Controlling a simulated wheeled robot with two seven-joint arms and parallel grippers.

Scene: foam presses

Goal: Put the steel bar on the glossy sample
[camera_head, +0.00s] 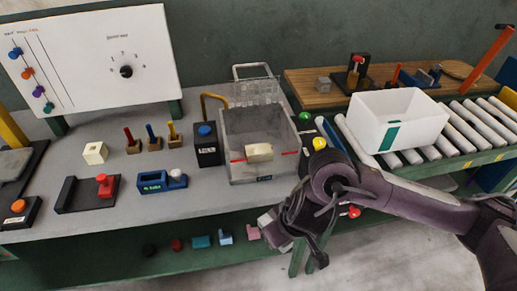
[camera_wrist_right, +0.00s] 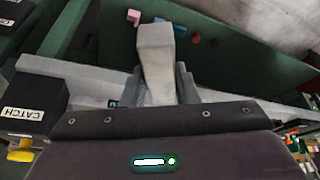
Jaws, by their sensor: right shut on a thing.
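My right gripper (camera_head: 292,240) hangs off the front edge of the bench, below the clear bin. In the right wrist view, the gripper (camera_wrist_right: 157,80) is shut on a plain grey bar (camera_wrist_right: 155,50), which looks like the steel bar and points away from the palm. One cream block (camera_head: 258,152) lies in the clear bin, behind a red line. Another cream block (camera_head: 95,152) stands on the bench at the left. I cannot tell which block is the glossy sample. My left gripper is not in view.
A black box with a blue button (camera_head: 207,145) stands left of the clear bin (camera_head: 238,172). A white tub (camera_head: 398,120) sits on the roller conveyor at the right. A red-knobbed fixture (camera_head: 88,193) and a blue fixture (camera_head: 160,183) line the front. Small coloured things lie below the bench.

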